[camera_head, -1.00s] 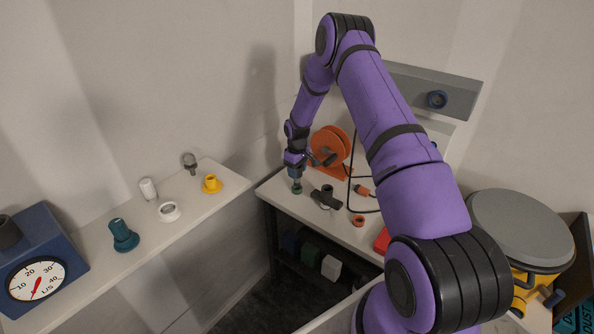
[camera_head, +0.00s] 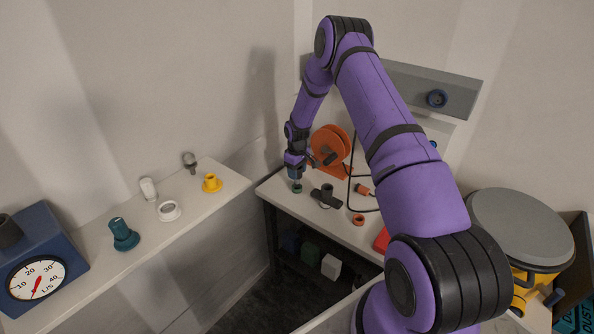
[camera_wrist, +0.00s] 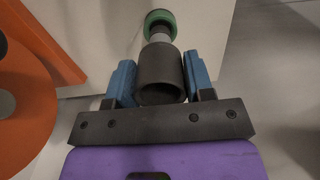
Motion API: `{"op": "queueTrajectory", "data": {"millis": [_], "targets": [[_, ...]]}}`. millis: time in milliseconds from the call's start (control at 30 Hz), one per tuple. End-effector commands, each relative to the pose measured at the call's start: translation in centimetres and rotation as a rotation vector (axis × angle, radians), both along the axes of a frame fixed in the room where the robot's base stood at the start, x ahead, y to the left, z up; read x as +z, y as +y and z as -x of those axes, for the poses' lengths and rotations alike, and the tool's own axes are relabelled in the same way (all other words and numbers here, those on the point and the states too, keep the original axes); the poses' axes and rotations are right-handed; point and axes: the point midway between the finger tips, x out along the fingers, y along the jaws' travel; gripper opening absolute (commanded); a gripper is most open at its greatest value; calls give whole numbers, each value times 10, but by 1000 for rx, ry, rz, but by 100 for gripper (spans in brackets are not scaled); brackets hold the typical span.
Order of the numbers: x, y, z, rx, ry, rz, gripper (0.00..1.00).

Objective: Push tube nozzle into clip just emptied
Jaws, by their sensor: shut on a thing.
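My gripper (camera_wrist: 162,80) has its blue fingers closed on the sides of a dark grey hollow tube nozzle (camera_wrist: 161,78). The nozzle's open round end faces the wrist camera. A narrower light grey part shows past its far end, in line with a green ring (camera_wrist: 159,20) at the white bench. The green ring also shows in the head view (camera_head: 297,188), just below my gripper (camera_head: 295,174). I cannot tell whether the nozzle touches the ring. No clip can be made out for certain.
A dark fitting (camera_head: 326,197) lies on the bench (camera_head: 300,207) just right of my gripper. An orange reel (camera_head: 330,143) stands behind, with a black cable beside it. An orange ring (camera_head: 358,220) lies farther right. The left shelf (camera_head: 190,221) holds several small fittings.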

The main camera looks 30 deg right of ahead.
Motion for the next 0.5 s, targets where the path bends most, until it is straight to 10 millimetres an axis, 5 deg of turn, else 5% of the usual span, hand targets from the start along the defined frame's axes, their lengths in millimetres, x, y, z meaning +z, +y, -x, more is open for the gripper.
{"op": "queueTrajectory", "data": {"millis": [500], "targets": [[-11,0,0,0,1,0,20]]}}
